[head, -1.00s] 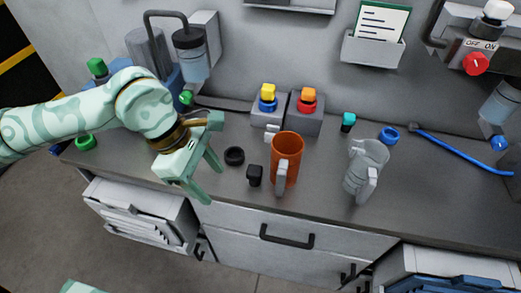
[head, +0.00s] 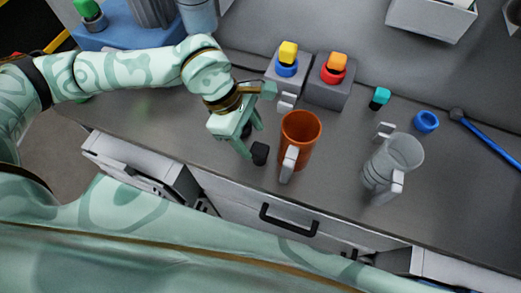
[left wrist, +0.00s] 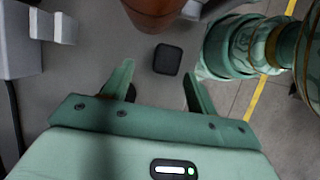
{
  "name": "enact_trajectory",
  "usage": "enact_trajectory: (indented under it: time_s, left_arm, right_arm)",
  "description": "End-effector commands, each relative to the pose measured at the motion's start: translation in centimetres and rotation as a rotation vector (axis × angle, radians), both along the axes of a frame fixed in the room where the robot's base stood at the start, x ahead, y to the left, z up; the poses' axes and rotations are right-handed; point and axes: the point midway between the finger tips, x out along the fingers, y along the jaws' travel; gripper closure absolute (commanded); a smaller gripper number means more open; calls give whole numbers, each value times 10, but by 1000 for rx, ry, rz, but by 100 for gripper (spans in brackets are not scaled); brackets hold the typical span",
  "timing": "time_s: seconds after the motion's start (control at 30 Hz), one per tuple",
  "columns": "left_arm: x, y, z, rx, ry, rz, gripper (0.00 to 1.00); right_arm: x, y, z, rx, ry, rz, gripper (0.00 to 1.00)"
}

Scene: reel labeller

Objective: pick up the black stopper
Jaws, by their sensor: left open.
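The black stopper (head: 260,153) stands on the grey counter, just left of the orange mug. In the left wrist view the black stopper (left wrist: 168,59) shows its square dark top, a little beyond the fingertips and between their lines. My left gripper (head: 254,142) is open and empty, pointing down beside the stopper. Its two fingers (left wrist: 158,72) are spread in the left wrist view, and neither visibly touches the stopper. A black ring (left wrist: 131,93) is mostly hidden behind the left finger in that view. My right gripper is not in view.
The orange mug (head: 302,138) stands close to the stopper. A clear jug (head: 392,160) is further right. Two grey blocks with a yellow-blue stopper (head: 288,58) and an orange-red stopper (head: 334,68) stand behind. A blue ring (head: 426,121) lies at right. The counter's front edge is near.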

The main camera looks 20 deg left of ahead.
Motion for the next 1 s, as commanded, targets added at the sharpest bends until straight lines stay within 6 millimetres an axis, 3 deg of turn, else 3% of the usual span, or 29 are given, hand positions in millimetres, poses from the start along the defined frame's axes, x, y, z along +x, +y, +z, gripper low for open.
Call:
enact_trajectory:
  time_s: [0.17,0.43,0.73,0.9,1.0]
  left_arm:
    - [-2,-6,-13,-1,1,-1,42]
    - [-8,-23,-51,-1,3,-1,42]
    - [-8,-25,-56,0,-1,-1,42]
    - [-8,-25,-56,0,-1,-1,89]
    - [-8,-25,-55,0,-1,-1,90]
  right_arm:
    - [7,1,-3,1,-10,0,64]
    - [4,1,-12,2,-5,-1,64]
    - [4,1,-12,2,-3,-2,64]
    - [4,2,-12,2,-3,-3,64]
    - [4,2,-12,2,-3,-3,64]
